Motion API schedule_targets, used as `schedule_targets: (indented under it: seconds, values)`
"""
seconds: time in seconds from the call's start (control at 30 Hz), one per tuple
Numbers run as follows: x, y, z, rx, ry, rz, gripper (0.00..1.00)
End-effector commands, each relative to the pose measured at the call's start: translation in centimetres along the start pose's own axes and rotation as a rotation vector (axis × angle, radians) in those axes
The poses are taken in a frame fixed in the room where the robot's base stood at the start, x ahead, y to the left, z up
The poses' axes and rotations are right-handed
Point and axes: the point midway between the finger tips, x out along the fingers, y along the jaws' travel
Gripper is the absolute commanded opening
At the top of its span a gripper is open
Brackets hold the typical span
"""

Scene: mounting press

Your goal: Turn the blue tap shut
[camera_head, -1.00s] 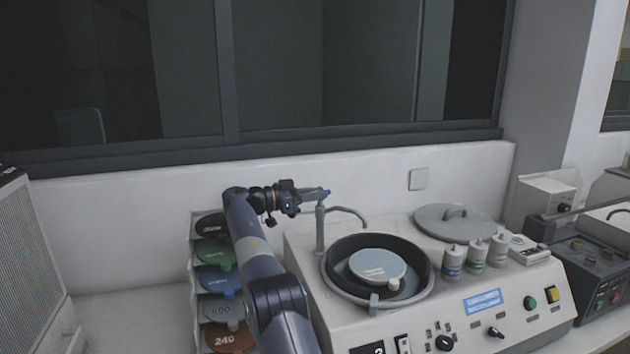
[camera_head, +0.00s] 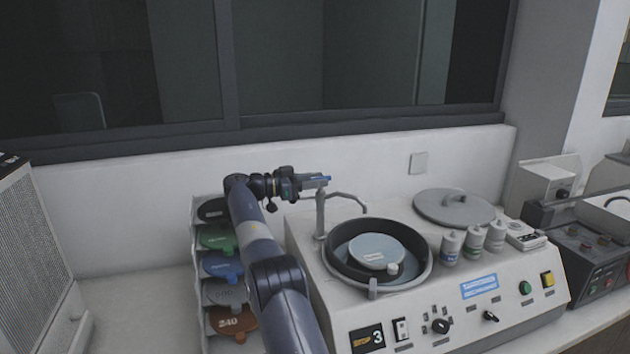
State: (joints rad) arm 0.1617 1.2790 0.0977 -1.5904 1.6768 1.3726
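The tap's grey post (camera_head: 320,215) rises at the left back of the grey machine, and its thin curved spout (camera_head: 348,196) reaches right over the round black bowl. The blue lever (camera_head: 321,178) at the top of the post shows as a small blue strip. My gripper (camera_head: 318,183) reaches in level from the left, with its fingers at the lever. The fingers hide part of the lever. The view is too small to tell whether they are closed on it or only beside it.
The black bowl (camera_head: 338,262) holds a pale disc (camera_head: 376,252). A grey lid (camera_head: 455,207) and several white bottles (camera_head: 450,248) stand on the machine to the right. A rack of coloured discs (camera_head: 222,266) stands behind my arm. A window wall closes off the back.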

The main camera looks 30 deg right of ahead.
Motion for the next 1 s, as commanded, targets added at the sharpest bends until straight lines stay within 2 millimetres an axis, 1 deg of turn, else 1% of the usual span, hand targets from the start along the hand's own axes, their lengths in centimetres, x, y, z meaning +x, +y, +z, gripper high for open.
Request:
schedule_targets:
  seconds: [0.37,0.57,1.0]
  values:
    - [0.05,0.0,0.13,0.004,0.0,-0.014,0.32]
    - [0.07,0.0,0.42,0.004,-0.001,-0.049,0.32]
    - [0.1,0.19,0.37,0.005,-0.002,-0.144,0.32]
